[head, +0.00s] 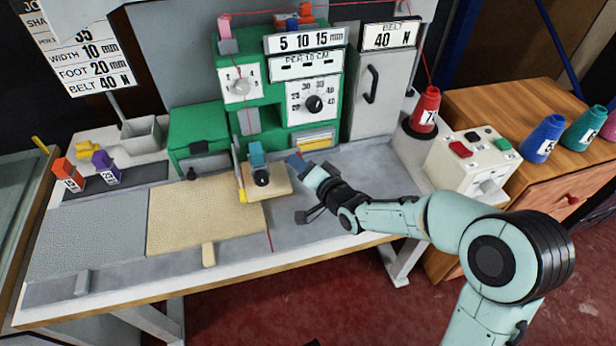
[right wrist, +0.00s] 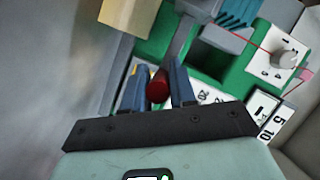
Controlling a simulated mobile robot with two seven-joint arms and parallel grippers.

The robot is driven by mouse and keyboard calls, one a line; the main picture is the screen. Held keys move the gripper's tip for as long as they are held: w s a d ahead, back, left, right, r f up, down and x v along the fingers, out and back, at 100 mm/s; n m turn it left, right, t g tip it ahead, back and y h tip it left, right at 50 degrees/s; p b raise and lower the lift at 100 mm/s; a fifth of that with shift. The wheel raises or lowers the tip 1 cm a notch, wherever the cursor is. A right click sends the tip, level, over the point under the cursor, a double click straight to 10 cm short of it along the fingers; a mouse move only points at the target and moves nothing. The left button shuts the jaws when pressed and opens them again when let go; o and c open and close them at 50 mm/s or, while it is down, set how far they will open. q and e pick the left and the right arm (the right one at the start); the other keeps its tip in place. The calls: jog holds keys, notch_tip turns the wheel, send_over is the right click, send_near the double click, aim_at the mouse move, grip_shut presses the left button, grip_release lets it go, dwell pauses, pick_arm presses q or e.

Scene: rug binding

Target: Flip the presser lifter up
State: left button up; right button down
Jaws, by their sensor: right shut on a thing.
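The green binding machine (head: 257,85) stands at the back of the table. My right gripper (head: 297,161) is at the right side of its lower front, beside the presser area. In the right wrist view, a red knob (right wrist: 158,84) sits between my right gripper's two blue fingers (right wrist: 160,88), which are closed on it. A grey lever arm (right wrist: 181,42) runs by the knob; I take these for the presser lifter. In the head view the gripper hides the knob. My left gripper is not in view.
A tan rug piece (head: 185,225) and a grey one (head: 85,240) lie on the left of the table. A red thread cone (head: 426,108) and a white button box (head: 470,160) stand at right. The grey tabletop (head: 375,165) behind my right arm is clear.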

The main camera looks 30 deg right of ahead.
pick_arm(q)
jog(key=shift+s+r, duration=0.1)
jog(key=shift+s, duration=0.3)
pick_arm(e)
jog(key=shift+w+r, duration=0.1)
jog(key=shift+r, duration=0.35)
jog(key=c, duration=1)
grip_release()
jog(key=shift+r, duration=0.1)
jog(key=shift+f, duration=0.25)
jog(key=shift+s, duration=0.45)
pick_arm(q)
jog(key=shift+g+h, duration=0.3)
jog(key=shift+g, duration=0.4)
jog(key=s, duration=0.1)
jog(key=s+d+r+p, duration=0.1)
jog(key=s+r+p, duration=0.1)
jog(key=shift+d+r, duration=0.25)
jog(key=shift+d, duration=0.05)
pick_arm(e)
jog(key=v, duration=1.2)
jog(key=shift+s+r, duration=0.2)
jog(key=shift+r, duration=0.05)
